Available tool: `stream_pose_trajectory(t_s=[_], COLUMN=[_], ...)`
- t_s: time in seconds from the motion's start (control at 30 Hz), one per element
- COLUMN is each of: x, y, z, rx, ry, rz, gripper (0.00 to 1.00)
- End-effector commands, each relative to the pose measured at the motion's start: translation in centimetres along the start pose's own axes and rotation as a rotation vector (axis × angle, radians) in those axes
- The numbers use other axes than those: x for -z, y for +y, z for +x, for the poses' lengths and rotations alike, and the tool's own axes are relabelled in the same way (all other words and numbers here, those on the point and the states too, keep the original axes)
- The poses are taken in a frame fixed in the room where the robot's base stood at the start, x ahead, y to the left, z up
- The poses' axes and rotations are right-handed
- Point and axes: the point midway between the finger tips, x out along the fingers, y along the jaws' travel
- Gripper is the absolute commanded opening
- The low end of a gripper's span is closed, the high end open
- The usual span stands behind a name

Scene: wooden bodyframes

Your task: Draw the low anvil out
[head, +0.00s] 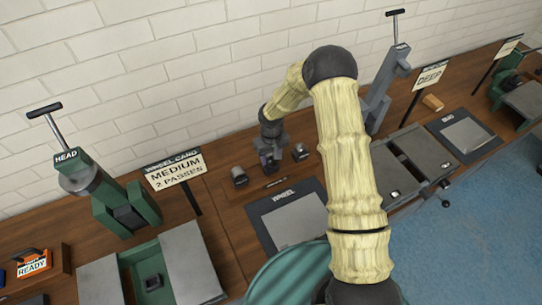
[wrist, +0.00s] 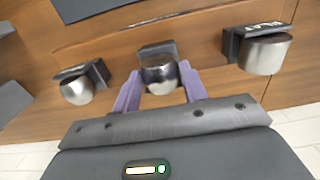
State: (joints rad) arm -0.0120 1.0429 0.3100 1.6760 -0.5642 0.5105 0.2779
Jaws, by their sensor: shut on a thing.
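Three short metal anvils sit in dark holders on a wooden rack. In the wrist view the middle anvil (wrist: 160,80) is a shiny roller between the two purple fingers of my gripper (wrist: 159,68). The fingers are shut on it, and it is still at its dark holder (wrist: 157,50). Its label is hidden, so I cannot read whether it is the low one. In the head view my gripper (head: 268,163) reaches down at the rack between the left anvil (head: 238,176) and the right anvil (head: 299,151).
In the wrist view, a holder marked FLAT (wrist: 265,50) stands right and another anvil (wrist: 77,90) left, close beside the fingers. A grey WHEEL mat (head: 290,220) lies in front of the rack. A MEDIUM 2 PASSES sign (head: 175,170) and green HEAD machine (head: 110,190) stand left.

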Motion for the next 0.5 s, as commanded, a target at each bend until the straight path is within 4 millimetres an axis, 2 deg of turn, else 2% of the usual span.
stream_pose_trajectory(t_s=[0.3,0.33,0.43,0.5], x=[0.06,0.06,0.04,0.02], y=[-0.08,-0.07,-0.04,-0.02], z=[0.57,0.51,0.49,0.51], rx=[0.0,0.0,0.0,0.0], ry=[0.001,0.001,0.001,0.001], rz=[-0.001,-0.001,0.0,0.0], gripper=[0.16,0.47,0.67,0.68])
